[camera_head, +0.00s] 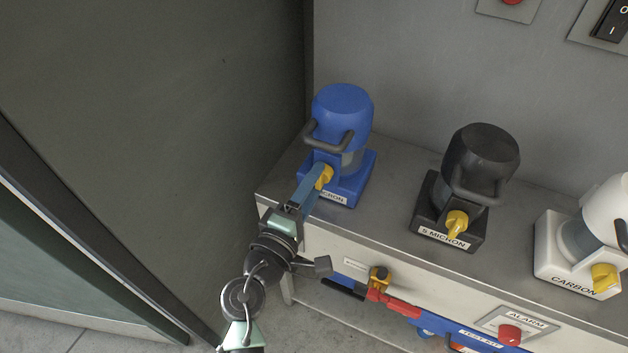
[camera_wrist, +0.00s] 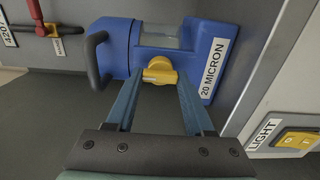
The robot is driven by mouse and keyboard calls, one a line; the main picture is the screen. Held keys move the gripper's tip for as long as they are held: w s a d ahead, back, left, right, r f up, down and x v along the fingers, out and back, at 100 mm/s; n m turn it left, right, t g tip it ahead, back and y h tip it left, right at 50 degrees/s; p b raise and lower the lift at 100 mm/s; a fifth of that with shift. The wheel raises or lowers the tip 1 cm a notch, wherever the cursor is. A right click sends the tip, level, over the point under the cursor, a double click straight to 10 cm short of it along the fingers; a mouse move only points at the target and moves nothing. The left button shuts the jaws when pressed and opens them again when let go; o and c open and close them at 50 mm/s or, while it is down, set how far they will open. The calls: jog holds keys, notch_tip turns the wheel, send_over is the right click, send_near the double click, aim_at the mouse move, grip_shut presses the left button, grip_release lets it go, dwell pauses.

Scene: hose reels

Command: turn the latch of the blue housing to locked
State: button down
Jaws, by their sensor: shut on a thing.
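The blue housing (camera_head: 342,110) stands upright at the left end of the grey shelf, with a dark handle (camera_head: 330,137) on its front. Its yellow latch (camera_head: 325,177) is low on the front, above the label. In the wrist view the blue housing (camera_wrist: 215,55) bears a "20 MICRON" label (camera_wrist: 214,67), and the latch (camera_wrist: 160,71) sits between my two blue fingers. My gripper (camera_head: 318,183) is shut on the latch; it also shows in the wrist view (camera_wrist: 158,82). The fingers partly hide the latch and label in the head view.
A black "5 MICRON" housing (camera_head: 480,165) and a white "CARBON" housing (camera_head: 585,240) stand to the right, each with a yellow latch. Below the shelf edge are a red and blue pipe (camera_head: 400,306) and an alarm button (camera_head: 509,334). A dark panel (camera_head: 160,120) rises at left.

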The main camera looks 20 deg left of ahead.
dwell(0.4)
jog(key=shift+c, duration=1.4)
grip_release()
jog(key=s, duration=1.3)
jog(key=shift+a+b, duration=0.2)
jog(key=shift+b, duration=0.25)
